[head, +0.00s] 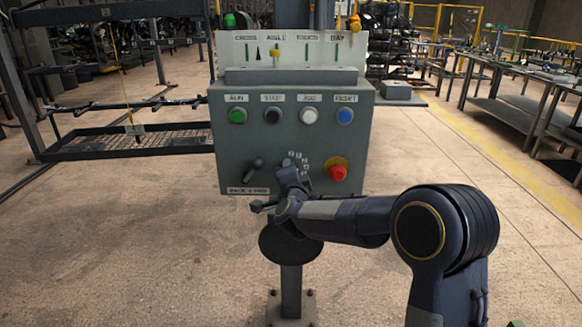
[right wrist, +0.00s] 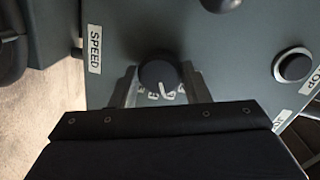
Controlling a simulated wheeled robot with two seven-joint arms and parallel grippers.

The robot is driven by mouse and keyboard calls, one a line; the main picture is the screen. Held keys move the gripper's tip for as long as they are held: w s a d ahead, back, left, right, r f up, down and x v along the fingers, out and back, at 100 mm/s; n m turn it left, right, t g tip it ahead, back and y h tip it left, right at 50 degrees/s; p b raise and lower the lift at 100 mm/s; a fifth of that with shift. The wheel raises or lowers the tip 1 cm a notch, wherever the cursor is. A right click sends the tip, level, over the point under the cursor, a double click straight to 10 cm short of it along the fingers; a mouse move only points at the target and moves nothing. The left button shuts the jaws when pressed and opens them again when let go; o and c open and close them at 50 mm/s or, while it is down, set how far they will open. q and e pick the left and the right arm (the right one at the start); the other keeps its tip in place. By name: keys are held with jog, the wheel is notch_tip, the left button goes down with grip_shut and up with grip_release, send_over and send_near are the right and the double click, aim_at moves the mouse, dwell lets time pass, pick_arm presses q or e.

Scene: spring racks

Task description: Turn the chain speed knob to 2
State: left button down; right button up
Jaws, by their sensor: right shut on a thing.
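The chain speed knob (right wrist: 158,73) is a round black knob on the grey control box (head: 225,150). In the right wrist view it sits between the two fingers of my right gripper (right wrist: 160,88), which is shut on it. White dial numbers show beside the knob, partly hidden; I cannot tell which one it points to. A SPEED label (right wrist: 95,49) is left of it. In the head view my right gripper (head: 290,177) covers the knob, with a few dial marks (head: 299,160) showing above. My left gripper is not in view.
A black lever (head: 254,167) stands left of the knob and a red button (head: 338,173) right of it. Above are green (head: 237,116), black (head: 273,115), white (head: 309,115) and blue (head: 346,116) buttons. A rack (head: 125,145) stands left; benches (head: 500,105) stand right.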

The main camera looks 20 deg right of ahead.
jog(key=shift+a+n+h+p, duration=0.1)
jog(key=shift+n+h+p, duration=0.3)
jog(key=shift+n+p, duration=2)
jog(key=shift+f+n+b, duration=0.15)
jog(key=shift+n+b, duration=0.15)
jog(key=shift+n, duration=0.3)
jog(key=o, duration=1)
jog(key=shift+c, duration=0.2)
jog(key=b+v, duration=0.1)
jog(key=v, duration=0.6)
jog(key=shift+s+r, duration=0.25)
jog(key=shift+s, duration=0.15)
